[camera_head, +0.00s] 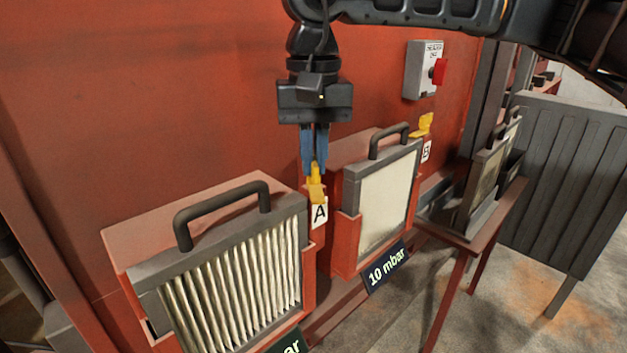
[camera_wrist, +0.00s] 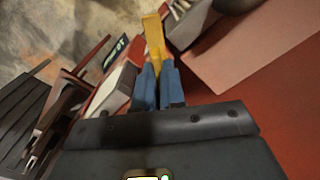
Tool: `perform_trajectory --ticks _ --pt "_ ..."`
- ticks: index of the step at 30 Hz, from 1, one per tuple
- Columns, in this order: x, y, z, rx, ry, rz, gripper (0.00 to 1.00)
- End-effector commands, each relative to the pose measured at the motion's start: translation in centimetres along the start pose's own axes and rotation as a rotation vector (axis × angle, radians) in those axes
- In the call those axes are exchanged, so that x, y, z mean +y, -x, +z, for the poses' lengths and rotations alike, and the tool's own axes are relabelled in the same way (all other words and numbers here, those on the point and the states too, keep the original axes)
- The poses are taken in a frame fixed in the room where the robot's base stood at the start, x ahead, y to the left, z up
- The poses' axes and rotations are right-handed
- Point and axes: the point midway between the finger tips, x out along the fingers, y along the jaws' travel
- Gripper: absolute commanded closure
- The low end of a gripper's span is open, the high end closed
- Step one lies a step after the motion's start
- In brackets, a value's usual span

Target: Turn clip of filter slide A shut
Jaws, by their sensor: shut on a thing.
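The yellow clip (camera_head: 316,187) stands at the right edge of filter slide A (camera_head: 225,262), just above the white "A" label (camera_head: 320,212). Slide A has a grey frame, a black handle on top and a pleated pale filter face. My gripper (camera_head: 315,165) points down from above with its blue fingers shut on the upper part of the clip. In the wrist view, the yellow clip (camera_wrist: 153,36) sticks out from between the blue fingers of my gripper (camera_wrist: 157,72). The fingers hide the clip's gripped end.
Another filter slide (camera_head: 382,205) with a black handle and a "10 mbar" plate (camera_head: 387,269) stands close to the right. A yellow clip B (camera_head: 424,124) is beyond it. A grey box with a red switch (camera_head: 438,71) is on the red wall. A red side table (camera_head: 480,235) stands at the right.

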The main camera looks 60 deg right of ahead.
Motion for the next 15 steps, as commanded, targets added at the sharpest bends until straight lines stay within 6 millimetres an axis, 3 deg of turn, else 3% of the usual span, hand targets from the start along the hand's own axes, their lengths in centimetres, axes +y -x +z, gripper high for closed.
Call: perform_trajectory --ticks 1,15 --pt "-0.02 -0.64 -0.03 0.003 -0.042 0.0 1.0" --pt "-0.01 -0.43 -0.02 0.001 -0.488 0.0 1.0"
